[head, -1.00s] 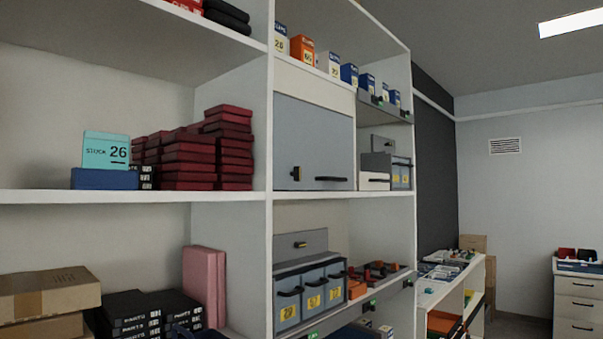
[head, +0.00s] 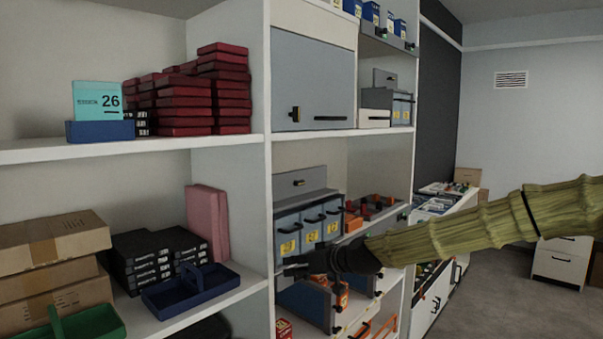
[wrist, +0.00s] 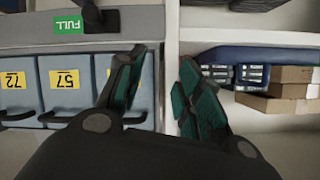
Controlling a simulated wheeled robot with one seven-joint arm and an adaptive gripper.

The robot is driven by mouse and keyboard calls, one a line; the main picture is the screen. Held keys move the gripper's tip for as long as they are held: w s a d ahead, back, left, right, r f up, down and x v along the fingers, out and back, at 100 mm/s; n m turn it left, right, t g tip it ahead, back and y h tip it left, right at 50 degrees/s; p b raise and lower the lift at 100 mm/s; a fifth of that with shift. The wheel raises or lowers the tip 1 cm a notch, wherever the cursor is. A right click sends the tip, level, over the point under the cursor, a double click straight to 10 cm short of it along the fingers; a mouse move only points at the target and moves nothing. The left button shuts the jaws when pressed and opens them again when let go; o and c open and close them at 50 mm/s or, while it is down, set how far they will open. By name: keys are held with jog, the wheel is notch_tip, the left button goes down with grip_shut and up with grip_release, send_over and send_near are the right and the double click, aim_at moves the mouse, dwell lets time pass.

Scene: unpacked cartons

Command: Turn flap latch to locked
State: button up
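A grey flap (head: 312,75) closes the front of a compartment on the upper shelf in the head view. A small black latch (head: 295,114) sits low on its left side, and a black bar handle (head: 331,118) lies to the right of it. The latch's exact setting is too small to tell. My gripper (head: 293,268) is well below the flap, in front of the lower bins. The wrist view shows my gripper (wrist: 157,72) with its two green-padded fingers apart and nothing between them. I cannot identify the flap in the wrist view.
Grey numbered bins (head: 287,232) stand behind my gripper; they also show in the wrist view (wrist: 65,85). A green FULL label (wrist: 67,24) is beside a black part. A white upright (head: 257,180) divides the shelves. A blue tray (head: 190,290) lies left of my gripper.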

jog(key=w+d+r+n+t+y+p, duration=0.1)
jog(key=d+r, duration=0.1)
jog(key=r, duration=1)
jog(key=w+d+r+n+t+y, duration=0.1)
jog(key=w+d+r, duration=0.1)
jog(key=r, duration=0.9)
jog(key=n+t+y+p, duration=0.1)
jog(key=n+y, duration=0.1)
send_near(299, 113)
jog(key=shift+m+t, duration=0.3)
jog(key=p+x, duration=0.4)
jog(key=x, duration=0.5)
jog(key=shift+s+f, duration=0.15)
grip_shut()
